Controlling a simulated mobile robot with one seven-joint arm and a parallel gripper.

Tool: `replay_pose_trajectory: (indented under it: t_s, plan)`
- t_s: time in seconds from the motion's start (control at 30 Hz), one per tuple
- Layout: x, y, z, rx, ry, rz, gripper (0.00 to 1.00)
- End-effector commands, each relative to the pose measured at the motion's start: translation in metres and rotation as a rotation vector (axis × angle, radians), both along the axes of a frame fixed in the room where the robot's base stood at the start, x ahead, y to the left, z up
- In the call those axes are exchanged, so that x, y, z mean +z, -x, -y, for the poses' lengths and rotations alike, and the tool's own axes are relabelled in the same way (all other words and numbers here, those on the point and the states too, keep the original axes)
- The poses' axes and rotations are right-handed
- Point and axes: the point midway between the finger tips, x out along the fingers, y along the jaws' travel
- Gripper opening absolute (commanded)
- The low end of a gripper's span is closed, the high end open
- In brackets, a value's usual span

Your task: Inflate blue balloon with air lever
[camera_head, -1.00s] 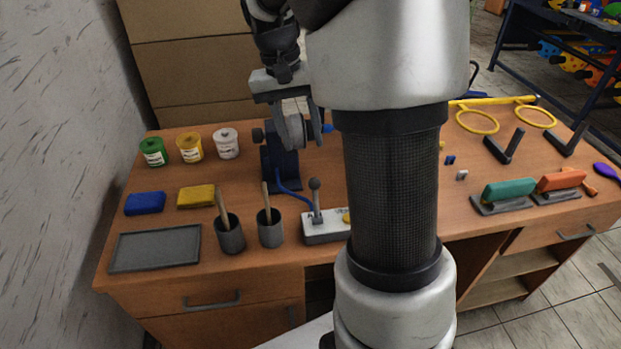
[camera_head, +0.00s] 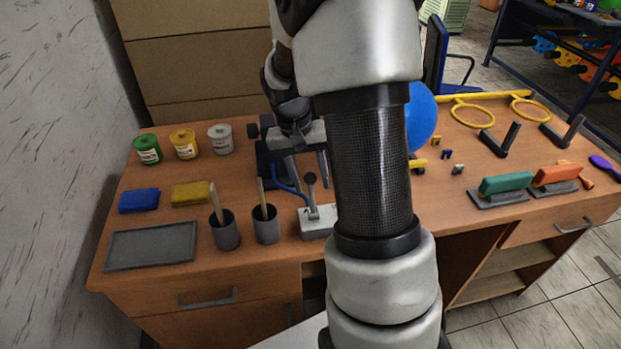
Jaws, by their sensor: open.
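The air lever (camera_head: 311,190) is a grey stick with a round knob, standing upright on a white base box (camera_head: 317,222) near the table's front edge. A blue hose runs from the box back to a dark stand (camera_head: 268,165). My gripper (camera_head: 309,174) is open and points down, its fingers showing on either side of the knob in the picture. I cannot tell whether it touches the lever or is behind it. The blue balloon (camera_head: 420,116) is round and partly hidden behind my arm. My arm also hides part of the base box.
Two dark cups (camera_head: 225,236) with brushes stand left of the lever. Paint jars (camera_head: 184,144), blue and yellow sponges (camera_head: 192,194) and a grey tray (camera_head: 150,247) are farther left. Stamps (camera_head: 505,185) and a yellow ring holder (camera_head: 472,110) are at the right.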

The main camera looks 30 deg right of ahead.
Motion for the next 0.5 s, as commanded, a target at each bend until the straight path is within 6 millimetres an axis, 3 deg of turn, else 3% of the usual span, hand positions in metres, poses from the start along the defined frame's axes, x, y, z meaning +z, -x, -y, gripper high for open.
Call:
replay_pose_trajectory:
  t_s: [0.13,0.37,0.5]
  plan:
    - [0.0002,0.0000,0.0000,0.000,0.000,0.000,0.39]
    - [0.0004,0.0000,-0.0001,0.000,0.000,0.000,0.00]
    - [0.0005,-0.0001,0.0000,0.000,0.000,0.001,0.00]
